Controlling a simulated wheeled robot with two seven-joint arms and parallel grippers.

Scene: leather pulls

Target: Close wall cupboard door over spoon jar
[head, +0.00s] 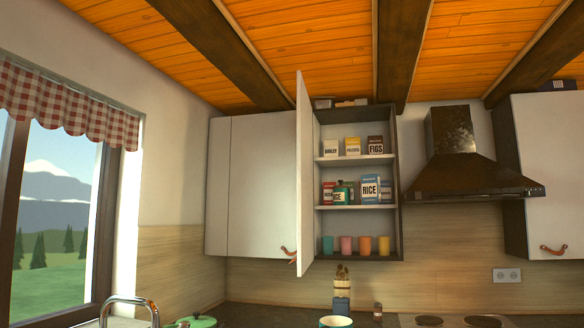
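The wall cupboard door (304,180) stands wide open, seen nearly edge-on, at the left side of the open cupboard (398,190). Neither of my grippers is in view.
Shelves hold food boxes, tins and several coloured cups (347,245). A shut cupboard (262,180) is left; a range hood (465,170) and another shut cupboard (550,170) are right. A green-lidded pot (195,322), a mug (336,322) and a tap (130,301) stand below.

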